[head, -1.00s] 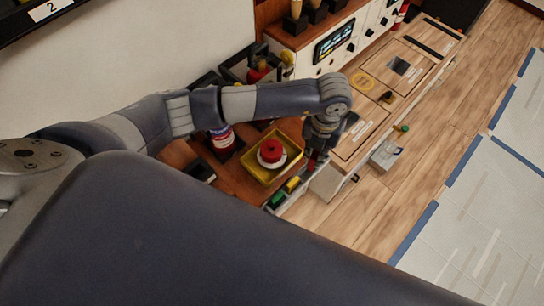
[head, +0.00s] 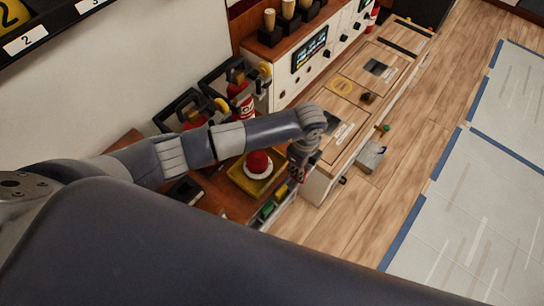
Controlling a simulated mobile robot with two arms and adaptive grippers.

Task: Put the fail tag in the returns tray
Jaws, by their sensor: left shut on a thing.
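My left gripper (head: 298,172) reaches down at the right of the brown bench top. It is shut on a small red piece, apparently the fail tag, mostly hidden by the fingers. A yellow tray (head: 236,180) sits on the bench just left of the gripper. A red dome on a white base (head: 257,163) stands in it. No label marks this tray as the returns tray. A narrow holder with green and yellow blocks (head: 267,209) lies below the gripper. My right gripper is not in view.
Red bottles (head: 241,98) and black holders stand behind my left arm. A white panel with a screen (head: 309,48) is at the back. A wooden-topped unit (head: 342,131) is right of the gripper. A grey box (head: 369,156) is on the open floor.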

